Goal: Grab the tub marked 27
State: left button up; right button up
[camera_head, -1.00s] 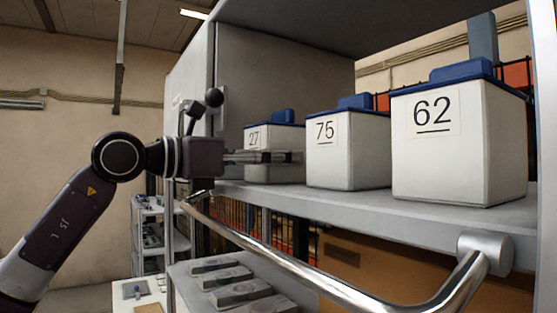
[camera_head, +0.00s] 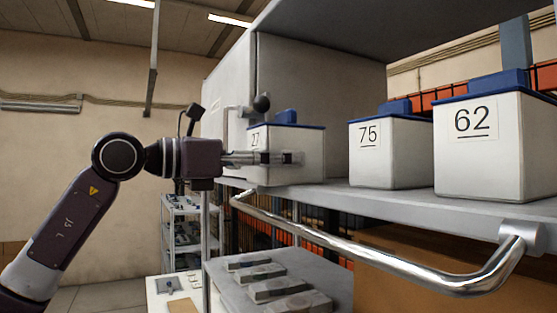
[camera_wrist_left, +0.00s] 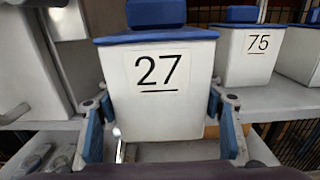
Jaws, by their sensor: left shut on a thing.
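The tub marked 27 (camera_head: 288,138) is white with a blue lid and handle. It is the leftmost tub at the shelf in the head view. My left gripper (camera_head: 285,158) is shut on it, with a finger along its side. In the left wrist view, the tub (camera_wrist_left: 160,75) stands upright between the two fingers of my left gripper (camera_wrist_left: 160,108), its label facing me. Its lower part overlaps the front edge of the shelf (camera_head: 400,203). I cannot tell whether its base touches the shelf. My right gripper is not in view.
Tub 75 (camera_head: 390,157) and tub 62 (camera_head: 487,155) stand on the shelf to the right, with a gap before tub 75. A metal handrail (camera_head: 345,248) runs below the shelf edge. A grey cabinet panel (camera_head: 300,80) stands behind tub 27. Several grey blocks (camera_head: 275,288) lie lower down.

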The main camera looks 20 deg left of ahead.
pick_arm(q)
jog(key=o, duration=1.3)
jog(key=shift+w+d, duration=0.1)
jog(key=v, duration=1.2)
